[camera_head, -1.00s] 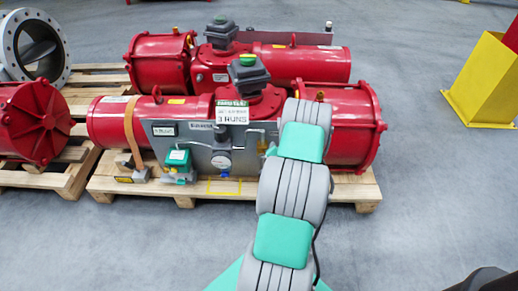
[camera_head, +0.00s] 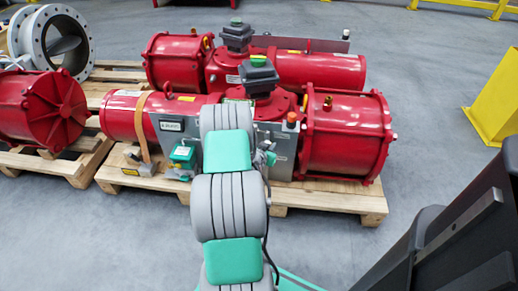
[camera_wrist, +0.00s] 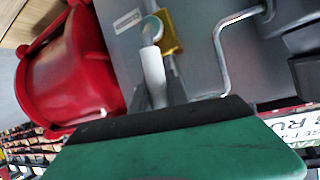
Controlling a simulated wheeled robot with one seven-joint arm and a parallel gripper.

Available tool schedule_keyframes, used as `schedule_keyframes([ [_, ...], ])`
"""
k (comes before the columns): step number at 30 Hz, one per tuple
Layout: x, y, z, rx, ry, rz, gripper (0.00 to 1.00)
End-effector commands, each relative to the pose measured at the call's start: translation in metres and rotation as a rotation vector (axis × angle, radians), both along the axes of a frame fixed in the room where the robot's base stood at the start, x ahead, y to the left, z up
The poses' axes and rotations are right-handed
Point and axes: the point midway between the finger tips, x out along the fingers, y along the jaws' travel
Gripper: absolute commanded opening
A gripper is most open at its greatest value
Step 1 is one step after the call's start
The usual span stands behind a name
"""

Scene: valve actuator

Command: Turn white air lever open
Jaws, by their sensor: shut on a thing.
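The white air lever (camera_wrist: 153,68) shows in the wrist view, running down from a round metal end beside a brass-coloured valve part (camera_wrist: 172,32) on a grey panel (camera_wrist: 195,70). Its lower end runs behind the black edge of my green gripper (camera_wrist: 155,98). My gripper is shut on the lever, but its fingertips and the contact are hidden. In the head view my arm reaches to the grey panel (camera_head: 285,150) on the front red actuator (camera_head: 345,135) and hides the lever and my fingertips.
A bent metal tube (camera_wrist: 222,45) runs close beside the lever. The actuator rests on a wooden pallet (camera_head: 330,198). A second red actuator (camera_head: 320,70) lies behind. A yellow post (camera_head: 495,100) stands at the right.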

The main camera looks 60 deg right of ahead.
Motion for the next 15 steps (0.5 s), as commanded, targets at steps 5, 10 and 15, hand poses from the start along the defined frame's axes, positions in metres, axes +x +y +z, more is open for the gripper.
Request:
schedule_keyframes([
  [5,-0.0017,-0.0034,0.0003,-0.007,0.009,-0.007,0.00],
  [10,-0.0024,-0.0037,0.0008,-0.008,0.012,-0.008,0.00],
  [15,-0.0021,-0.0036,0.0009,-0.008,0.012,-0.007,0.00],
])
